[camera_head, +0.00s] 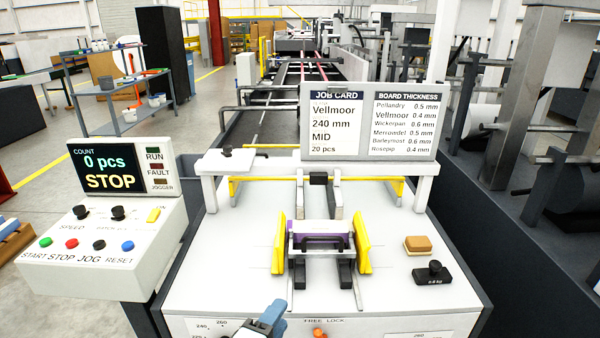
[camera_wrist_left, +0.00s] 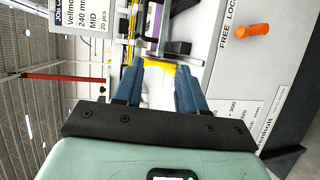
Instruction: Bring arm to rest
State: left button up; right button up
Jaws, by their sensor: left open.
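My left gripper (camera_head: 272,318) shows at the bottom centre of the head view, in front of the machine's front edge. Its two blue fingers also show in the left wrist view (camera_wrist_left: 158,82), apart with nothing between them. The folder gluer's white table (camera_head: 220,270) lies just beyond it. My right gripper is not in view.
Yellow side guides (camera_head: 362,243) flank a purple piece (camera_head: 320,240) on the table. An orange knob (camera_head: 319,333), marked free lock, is on the front panel near my left gripper. A control box (camera_head: 100,240) stands left; a sponge (camera_head: 418,243) and black weight (camera_head: 433,273) lie right.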

pick_arm(q)
jog(key=s+a+f+m+g+y+p, duration=0.1)
jog(key=s+a+f+m+g+p, duration=0.2)
jog(key=f, duration=0.8)
jog(key=s+a+f+m+g+y+p, duration=0.15)
jog(key=f+g+p, duration=0.25)
jog(key=f, duration=0.7)
jog(key=s+a+f+m+g+p, duration=0.1)
jog(key=s+f+m+g+p, duration=0.1)
jog(key=s+f, duration=0.4)
jog(key=s+a+f+m+g+p, duration=0.2)
jog(key=s+f+g+p, duration=0.3)
jog(key=s, duration=1.1)
jog(key=shift+s+f+m+g, duration=0.3)
jog(key=shift+f+m+g, duration=0.45)
jog(key=shift+g, duration=0.05)
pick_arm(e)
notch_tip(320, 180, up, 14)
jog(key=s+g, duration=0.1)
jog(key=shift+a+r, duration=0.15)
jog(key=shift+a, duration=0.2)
